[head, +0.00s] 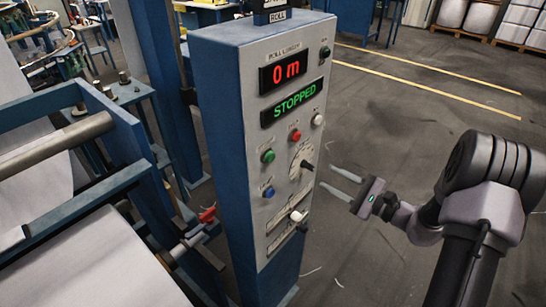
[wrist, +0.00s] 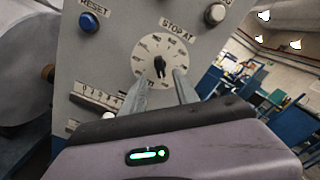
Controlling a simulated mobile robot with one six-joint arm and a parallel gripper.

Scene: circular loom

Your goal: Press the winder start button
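The winder control panel (head: 285,180) is a tall blue cabinet with a light grey face. A green button (head: 268,156) sits on its left half; its label is too small to read, and it is outside the wrist view. A red button (head: 295,135) is up and right of it, and a blue button (head: 268,191), labelled RESET in the wrist view (wrist: 89,22), is below it. My gripper (head: 327,175) is right of the panel with its two fingers apart and nothing between them. In the wrist view the fingers (wrist: 161,76) point at the STOP AT dial.
The STOP AT dial (head: 301,164) has a protruding black knob. A white knob (head: 298,215) sticks out lower down. The displays read 0 m (head: 286,71) and STOPPED (head: 295,99). A blue frame with rollers (head: 60,145) stands left; open floor (head: 410,110) lies right.

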